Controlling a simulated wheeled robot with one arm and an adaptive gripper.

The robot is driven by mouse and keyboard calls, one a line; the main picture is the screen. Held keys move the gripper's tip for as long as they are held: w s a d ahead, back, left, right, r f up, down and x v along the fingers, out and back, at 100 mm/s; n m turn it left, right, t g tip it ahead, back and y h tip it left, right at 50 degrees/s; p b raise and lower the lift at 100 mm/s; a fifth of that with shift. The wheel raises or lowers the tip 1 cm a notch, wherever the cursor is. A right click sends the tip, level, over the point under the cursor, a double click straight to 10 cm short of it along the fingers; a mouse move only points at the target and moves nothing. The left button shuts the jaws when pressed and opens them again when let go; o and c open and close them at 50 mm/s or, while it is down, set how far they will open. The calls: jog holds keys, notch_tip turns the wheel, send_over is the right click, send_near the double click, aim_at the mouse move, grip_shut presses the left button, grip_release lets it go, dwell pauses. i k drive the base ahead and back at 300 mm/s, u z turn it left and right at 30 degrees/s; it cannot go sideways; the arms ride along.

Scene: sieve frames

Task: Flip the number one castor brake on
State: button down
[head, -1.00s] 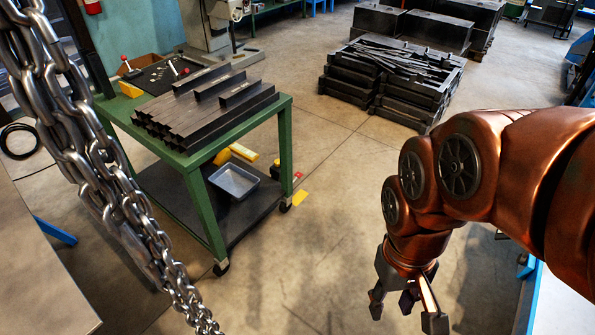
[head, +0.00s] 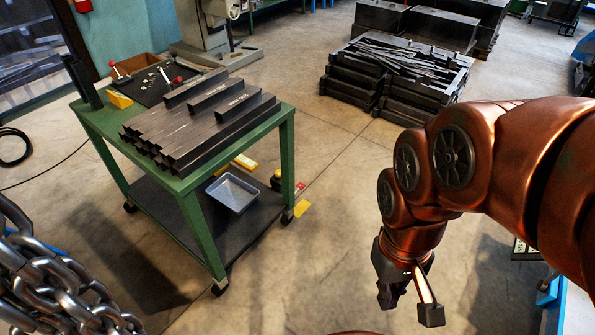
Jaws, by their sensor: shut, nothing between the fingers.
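A green trolley (head: 203,215) stands left of centre on black castors. The castors in view are the near one (head: 219,287), the right one (head: 288,216) and the left one (head: 130,207). No number on any castor is readable, and the brake levers are too small to make out. My gripper (head: 410,305) hangs at the lower right, well to the right of the trolley and touching nothing. It is shut and empty, its dark fingers pointing down towards the floor.
Steel bars (head: 200,125) lie on the trolley top, and a grey tray (head: 233,193) sits on its lower shelf. A heavy chain (head: 55,280) fills the lower left. Black crates (head: 390,80) stand at the back. The floor between trolley and gripper is clear.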

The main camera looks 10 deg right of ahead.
aim_at(300, 185)
jog(key=u, duration=0.05)
jog(key=i, duration=0.75)
jog(key=u, duration=0.4)
jog(key=i, duration=1.1)
